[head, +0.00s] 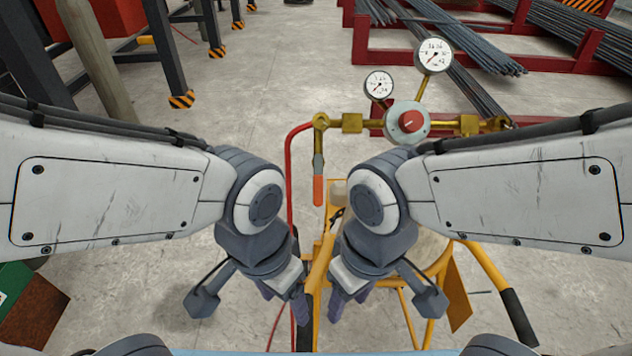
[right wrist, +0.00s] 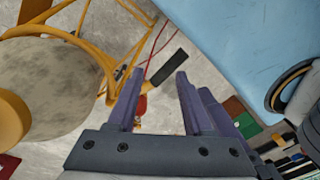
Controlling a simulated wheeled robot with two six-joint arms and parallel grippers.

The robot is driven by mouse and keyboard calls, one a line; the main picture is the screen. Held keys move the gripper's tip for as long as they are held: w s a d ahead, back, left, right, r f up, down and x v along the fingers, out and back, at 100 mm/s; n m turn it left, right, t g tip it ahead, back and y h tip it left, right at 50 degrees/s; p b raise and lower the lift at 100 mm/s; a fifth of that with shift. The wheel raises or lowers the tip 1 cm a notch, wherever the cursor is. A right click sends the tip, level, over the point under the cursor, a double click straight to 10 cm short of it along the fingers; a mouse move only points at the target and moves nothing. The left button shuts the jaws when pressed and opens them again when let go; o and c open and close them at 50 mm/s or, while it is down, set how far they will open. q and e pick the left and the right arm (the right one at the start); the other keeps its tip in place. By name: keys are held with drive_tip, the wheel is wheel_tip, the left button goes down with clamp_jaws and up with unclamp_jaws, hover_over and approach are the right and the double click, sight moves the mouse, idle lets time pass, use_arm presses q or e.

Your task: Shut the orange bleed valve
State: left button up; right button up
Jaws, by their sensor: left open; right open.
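The bleed valve has an orange lever (head: 318,190) that hangs straight down from a brass fitting (head: 320,122) in the head view. The fitting sits at the left end of the brass pipework. My left gripper (head: 283,298) is open and empty, below and left of the lever. My right gripper (head: 349,297) is open, below and right of the lever. Both are apart from the valve. In the right wrist view, the right gripper's purple fingers (right wrist: 158,74) are spread, and I see nothing held. The orange lever is not clearly visible there.
A regulator with a red knob (head: 411,121) and two white gauges (head: 434,56) stand right of the valve. A red hose (head: 290,185) runs down its left. A yellow cart frame (head: 485,268) with a dark handle (head: 517,315) lies below. Rebar racks (head: 455,50) stand behind.

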sight(318, 178)
drive_tip(key=w+a+r+m+t+h+p, duration=0.1)
drive_tip(key=w+a+r+m+t, duration=0.1)
drive_tip(key=w+r+m, duration=0.4)
drive_tip(key=w+a+r+m+t+p, duration=0.1)
drive_tip(key=w+a+r+t+p, duration=0.1)
drive_tip(key=w+r, duration=0.75)
drive_tip(key=x, duration=0.4)
drive_tip(key=p+x, duration=0.1)
drive_tip(key=x, duration=0.3)
drive_tip(key=w+x, duration=0.1)
drive_tip(key=x, duration=0.3)
drive_tip(key=shift+a, duration=0.2)
drive_tip(key=shift+c, duration=0.3)
clamp_jaws()
drive_tip(key=shift+w+t, duration=0.1)
drive_tip(key=shift+t, duration=0.2)
